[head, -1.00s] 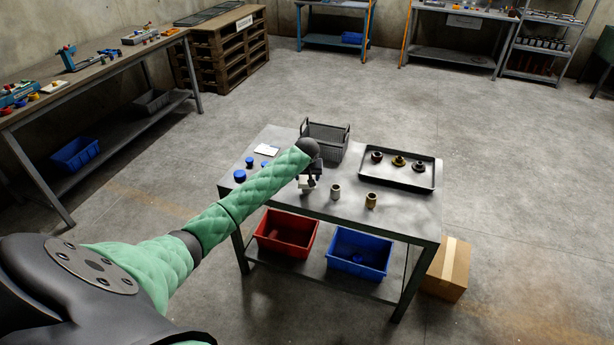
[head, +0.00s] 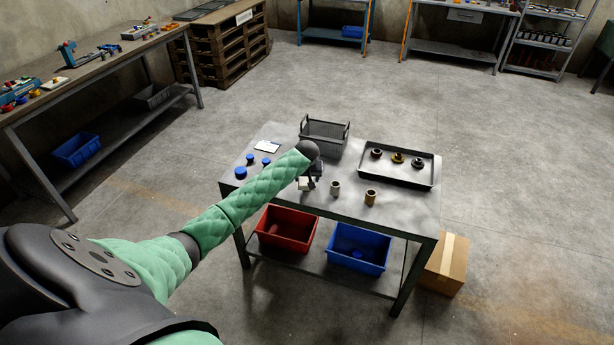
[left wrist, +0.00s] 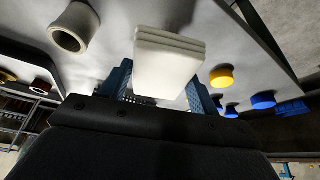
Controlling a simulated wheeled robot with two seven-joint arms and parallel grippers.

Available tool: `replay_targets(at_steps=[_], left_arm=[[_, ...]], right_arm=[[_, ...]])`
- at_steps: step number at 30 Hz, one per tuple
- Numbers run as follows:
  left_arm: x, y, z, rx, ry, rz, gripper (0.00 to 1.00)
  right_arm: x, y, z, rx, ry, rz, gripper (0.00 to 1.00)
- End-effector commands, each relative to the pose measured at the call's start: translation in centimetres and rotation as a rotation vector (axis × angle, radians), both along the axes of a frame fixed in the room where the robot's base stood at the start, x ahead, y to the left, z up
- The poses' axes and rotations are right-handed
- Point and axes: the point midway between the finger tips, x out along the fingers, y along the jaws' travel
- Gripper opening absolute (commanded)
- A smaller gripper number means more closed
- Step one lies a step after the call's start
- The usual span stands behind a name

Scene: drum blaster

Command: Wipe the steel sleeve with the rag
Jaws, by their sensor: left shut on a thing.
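The steel sleeve (head: 335,188), a small pale grey hollow cylinder, stands upright on the table. In the left wrist view the sleeve (left wrist: 75,27) is at the upper left. The rag (head: 304,184) is a white folded pad just left of the sleeve. In the left wrist view the rag (left wrist: 170,62) sits between the blue fingers of my left gripper (left wrist: 160,85), which is shut on it. In the head view my left gripper (head: 310,182) is partly hidden by its own arm. The rag and sleeve are apart. I cannot tell whether the rag touches the table.
A brass-coloured sleeve (head: 370,198) stands right of the steel one. A dark tray (head: 399,182) holds three small parts. A wire basket (head: 325,146) stands behind the gripper. Blue caps (head: 240,172) lie at the table's left, and a yellow cap (left wrist: 222,76) shows in the wrist view.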

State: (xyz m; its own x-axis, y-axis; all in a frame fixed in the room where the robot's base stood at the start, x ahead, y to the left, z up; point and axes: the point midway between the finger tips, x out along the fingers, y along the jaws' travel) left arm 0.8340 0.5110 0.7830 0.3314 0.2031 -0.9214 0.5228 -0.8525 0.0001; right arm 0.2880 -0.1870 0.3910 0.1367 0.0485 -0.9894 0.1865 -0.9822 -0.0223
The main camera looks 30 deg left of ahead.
Motion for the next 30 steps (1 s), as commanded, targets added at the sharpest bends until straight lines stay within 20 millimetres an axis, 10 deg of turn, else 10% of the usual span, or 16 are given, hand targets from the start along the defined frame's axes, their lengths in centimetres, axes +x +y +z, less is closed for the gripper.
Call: replay_targets(at_steps=[30], left_arm=[[3.7, 2.3, -0.1, -0.001, 0.001, 0.0, 0.43]], right_arm=[[0.0, 0.0, -0.9, 0.0, 0.0, 0.0, 0.36]])
